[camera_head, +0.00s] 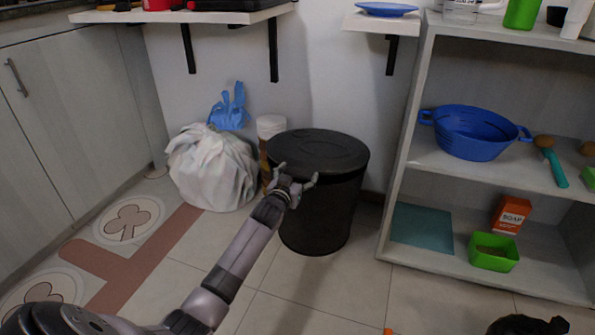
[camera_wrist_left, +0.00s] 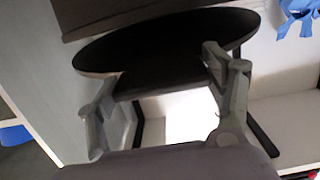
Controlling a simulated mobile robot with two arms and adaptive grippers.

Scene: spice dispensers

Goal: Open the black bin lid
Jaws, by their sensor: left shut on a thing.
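The black bin (camera_head: 325,218) stands upright on the floor against the wall. Its round black lid (camera_head: 318,150) lies flat on top, closed. My left gripper (camera_head: 298,174) is at the front rim of the lid, with its fingers spread wide across the rim and shut on it. In the left wrist view, the lid (camera_wrist_left: 165,42) shows as a dark oval between and beyond the fingers of the left gripper (camera_wrist_left: 158,68). The exact contact at the fingertips is hard to see.
A white bag with a blue knot (camera_head: 212,165) and a tall container (camera_head: 270,128) stand left of the bin. A shelf unit (camera_head: 408,140) stands close on the right. A wall shelf (camera_head: 180,17) hangs above left. The floor in front is mostly clear.

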